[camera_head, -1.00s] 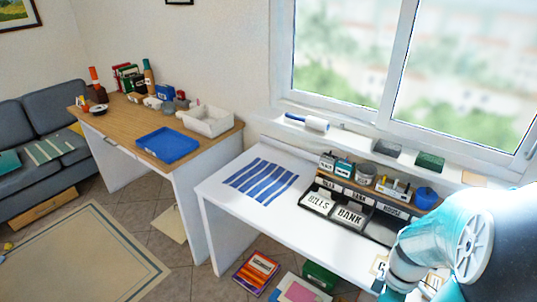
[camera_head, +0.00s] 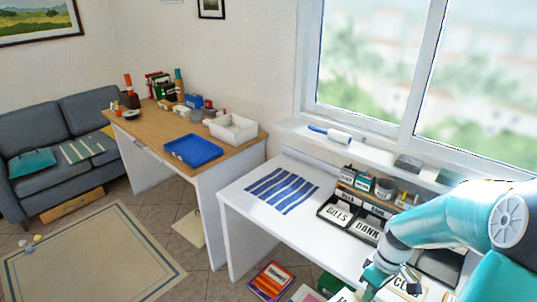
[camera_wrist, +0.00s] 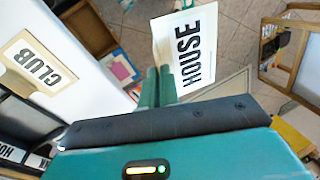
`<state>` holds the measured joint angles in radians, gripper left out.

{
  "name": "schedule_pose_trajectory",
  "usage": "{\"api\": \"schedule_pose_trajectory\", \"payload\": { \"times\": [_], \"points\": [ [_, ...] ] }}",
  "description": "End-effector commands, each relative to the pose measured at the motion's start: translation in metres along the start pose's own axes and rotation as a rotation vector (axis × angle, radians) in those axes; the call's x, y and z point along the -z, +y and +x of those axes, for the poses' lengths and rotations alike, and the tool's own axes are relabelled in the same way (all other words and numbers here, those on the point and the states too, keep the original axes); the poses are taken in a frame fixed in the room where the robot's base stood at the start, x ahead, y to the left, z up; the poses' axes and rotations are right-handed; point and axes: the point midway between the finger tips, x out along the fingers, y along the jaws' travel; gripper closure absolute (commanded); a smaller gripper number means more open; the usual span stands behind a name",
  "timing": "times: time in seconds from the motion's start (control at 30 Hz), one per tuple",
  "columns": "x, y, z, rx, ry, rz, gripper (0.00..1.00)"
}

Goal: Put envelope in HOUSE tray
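The white envelope marked HOUSE (camera_wrist: 186,46) is at the fingertips of my gripper (camera_wrist: 162,82) in the wrist view. The two green fingers are close together, and its lower edge sits between them. Behind it is floor, so it is off the table's edge. In the head view my gripper (camera_head: 375,282) is low, at the front edge of the white table (camera_head: 245,212). Black trays stand at the back of that table; the tray right of BANK (camera_head: 440,264) is partly hidden by my arm. A HOUSE-like label (camera_wrist: 12,152) shows at the lower left of the wrist view.
A CLUB envelope (camera_head: 408,281) lies on the table beside my gripper. Cards BILLS (camera_head: 338,214) and BANK (camera_head: 368,230) stand in the other trays. A shelf with small items is above them. A striped cloth (camera_head: 282,189) lies left; the table front there is clear.

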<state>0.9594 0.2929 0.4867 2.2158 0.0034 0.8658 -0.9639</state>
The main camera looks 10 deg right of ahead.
Motion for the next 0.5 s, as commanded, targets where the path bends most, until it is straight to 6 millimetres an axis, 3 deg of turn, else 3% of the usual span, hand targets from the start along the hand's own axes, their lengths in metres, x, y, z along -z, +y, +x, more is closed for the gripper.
{"api": "schedule_pose_trajectory", "payload": {
  "times": [0.03,0.27,0.5],
  "points": [
    [0.022,0.003,0.005,0.005,0.006,0.021,1.0],
    [0.113,0.009,0.034,0.004,0.046,0.186,1.0],
    [0.205,-0.005,0.081,0.002,0.088,0.361,1.0]
  ]
}}
